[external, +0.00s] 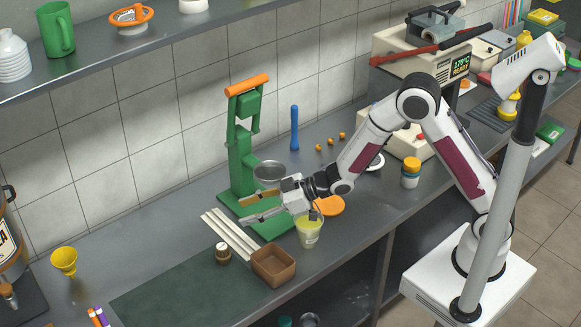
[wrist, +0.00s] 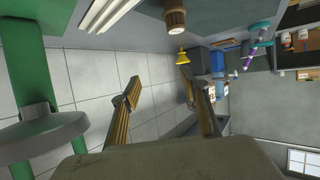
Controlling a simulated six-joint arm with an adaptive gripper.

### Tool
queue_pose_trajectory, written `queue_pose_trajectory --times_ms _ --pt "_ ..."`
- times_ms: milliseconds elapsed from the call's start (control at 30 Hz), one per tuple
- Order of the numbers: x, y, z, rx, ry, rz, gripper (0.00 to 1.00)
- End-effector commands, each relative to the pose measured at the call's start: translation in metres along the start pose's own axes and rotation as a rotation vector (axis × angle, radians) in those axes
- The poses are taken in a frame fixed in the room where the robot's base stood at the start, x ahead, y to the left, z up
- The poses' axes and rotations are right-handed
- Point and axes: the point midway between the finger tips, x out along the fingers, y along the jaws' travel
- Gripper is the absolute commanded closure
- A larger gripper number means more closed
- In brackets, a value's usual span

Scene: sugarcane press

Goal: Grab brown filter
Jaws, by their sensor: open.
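Two brown things stand on the counter in the external view, and I cannot tell for sure which is the filter. One is a small round brown and cream piece (external: 223,252); a similar ribbed brown piece (wrist: 175,18) shows at the top of the wrist view. The other is a square brown open box (external: 273,265). My gripper (external: 250,210) is open and empty above the counter by the green press (external: 241,165), behind both pieces. Its spread fingers also show in the wrist view (wrist: 160,80), apart from the ribbed piece.
White sticks (external: 230,234) lie left of my gripper. A cup of yellowish juice (external: 309,231) stands close beneath my wrist, with an orange disc (external: 330,205) behind it. A metal bowl (external: 270,172) is on the press. The dark mat (external: 185,295) at front left is mostly clear.

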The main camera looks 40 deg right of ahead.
Motion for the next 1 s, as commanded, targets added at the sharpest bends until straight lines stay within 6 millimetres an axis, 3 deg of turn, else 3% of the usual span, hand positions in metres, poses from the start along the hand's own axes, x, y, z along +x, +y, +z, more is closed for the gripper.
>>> queue_pose_trajectory --times_ms 200,433,1000 --pt "0.018 -0.029 0.028 -0.002 0.025 -0.075 0.55" --pt "0.02 -0.035 0.053 0.006 0.023 -0.1 0.55" --pt "0.023 -0.036 0.059 0.008 0.02 -0.103 0.55"
